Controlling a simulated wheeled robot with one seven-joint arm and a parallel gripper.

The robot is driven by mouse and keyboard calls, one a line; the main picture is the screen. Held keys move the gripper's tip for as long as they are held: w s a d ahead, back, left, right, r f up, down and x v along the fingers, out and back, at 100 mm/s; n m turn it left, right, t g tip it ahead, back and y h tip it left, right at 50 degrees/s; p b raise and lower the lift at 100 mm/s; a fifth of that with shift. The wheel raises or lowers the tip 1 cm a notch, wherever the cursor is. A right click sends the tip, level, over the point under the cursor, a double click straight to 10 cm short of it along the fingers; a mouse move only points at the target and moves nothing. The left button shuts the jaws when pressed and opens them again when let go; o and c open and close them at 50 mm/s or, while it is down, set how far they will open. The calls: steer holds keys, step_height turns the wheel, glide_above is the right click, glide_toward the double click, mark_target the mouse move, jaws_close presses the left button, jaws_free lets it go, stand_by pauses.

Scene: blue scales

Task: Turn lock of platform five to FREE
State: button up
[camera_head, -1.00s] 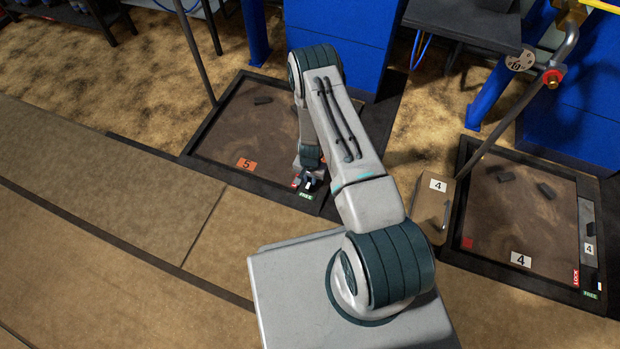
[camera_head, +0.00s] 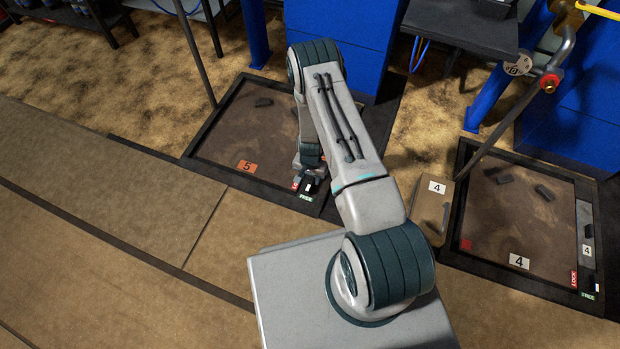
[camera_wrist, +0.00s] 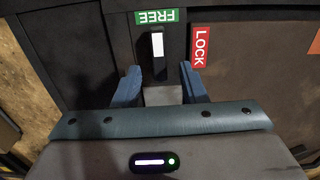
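Platform five (camera_head: 218,135) is the dark-framed plate at left with an orange "5" label; my arm covers part of it. At its near right corner are a red LOCK label (camera_wrist: 201,47) and a green FREE label (camera_wrist: 156,16). The black lock lever (camera_wrist: 158,69) has a white mark on its end. In the wrist view it lies upright in the picture, its marked end just below FREE and left of LOCK. My gripper (camera_wrist: 159,72) is open, with one blue finger on each side of the lever's lower part. I cannot tell whether either finger touches it.
Platform four (camera_head: 510,215) lies at right, with its own LOCK and FREE labels. A tan board (camera_head: 432,210) marked 4 is beside it. Blue columns (camera_head: 340,50) and a slanted metal pole (camera_head: 193,55) stand behind platform five. The floor at left is clear.

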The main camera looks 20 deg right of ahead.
step_height(320, 180, up, 11)
steer(key=p, duration=0.3)
steer(key=shift+p, duration=0.3)
step_height(320, 180, up, 46)
steer(key=n+t+p, duration=0.1)
steer(key=n+p, duration=0.2)
steer(key=p, duration=1.3)
glide_above(310, 182)
steer(key=a, duration=0.2)
steer(key=s+r+n+p, duration=0.1)
steer(key=s+r+p, duration=0.4)
steer(key=r, duration=0.6)
steer(key=s+d+r+n+t+p, duration=0.1)
steer(key=s+r+p, duration=0.4)
steer(key=s+r, duration=0.4)
steer(key=s+d+r+n+p, duration=0.1)
steer(key=s+r+p, duration=0.5)
steer(key=r, duration=0.9)
steer(key=shift+s+n+t, duration=0.4)
